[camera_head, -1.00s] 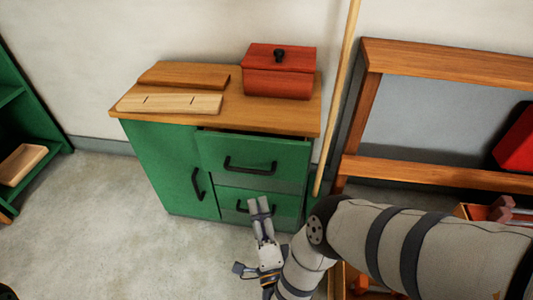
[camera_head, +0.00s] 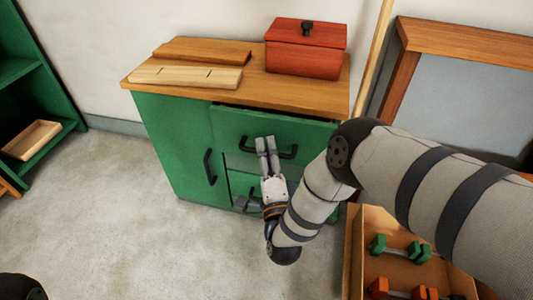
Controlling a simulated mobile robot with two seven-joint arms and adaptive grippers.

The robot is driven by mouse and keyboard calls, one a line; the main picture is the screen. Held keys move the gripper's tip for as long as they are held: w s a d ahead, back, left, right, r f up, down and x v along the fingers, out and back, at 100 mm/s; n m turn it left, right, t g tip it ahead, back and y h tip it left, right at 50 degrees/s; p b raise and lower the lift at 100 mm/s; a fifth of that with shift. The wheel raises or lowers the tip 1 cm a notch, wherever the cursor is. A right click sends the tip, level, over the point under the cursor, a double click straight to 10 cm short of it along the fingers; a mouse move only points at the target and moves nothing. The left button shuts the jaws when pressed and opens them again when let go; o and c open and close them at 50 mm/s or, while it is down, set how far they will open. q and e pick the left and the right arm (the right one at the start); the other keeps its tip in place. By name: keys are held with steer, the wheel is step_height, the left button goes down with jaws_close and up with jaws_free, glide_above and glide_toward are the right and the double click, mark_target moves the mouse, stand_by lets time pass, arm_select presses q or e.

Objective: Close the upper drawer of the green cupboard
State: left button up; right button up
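The green cupboard (camera_head: 175,145) has a wooden top and stands against the wall. Its upper drawer (camera_head: 235,127) sticks out a little, with a dark gap under the top and a black bar handle (camera_head: 245,148). My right gripper (camera_head: 266,142) points at the drawer front, its two fingers side by side with little space between them, over the handle's middle. I cannot tell whether it touches the drawer. It partly hides the lower drawer (camera_head: 240,183). A dark rounded part of my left arm shows at the bottom left; the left gripper is out of view.
A red box (camera_head: 305,55) and wooden boards (camera_head: 185,76) lie on the cupboard top. A wooden frame (camera_head: 400,65) and a pole (camera_head: 373,50) stand to the right. A wooden crate (camera_head: 355,255) with green and orange pieces is at the lower right. Floor at left is clear.

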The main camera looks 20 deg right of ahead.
steer(key=shift+c, duration=0.5)
jaws_close()
steer(key=w+d, duration=0.1)
steer(key=w+d+b, duration=0.1)
steer(key=w, duration=0.1)
steer(key=shift+w+d+r, duration=0.1)
steer(key=shift+w+d, duration=0.1)
steer(key=shift+o, duration=0.5)
jaws_free()
steer(key=shift+w, duration=0.1)
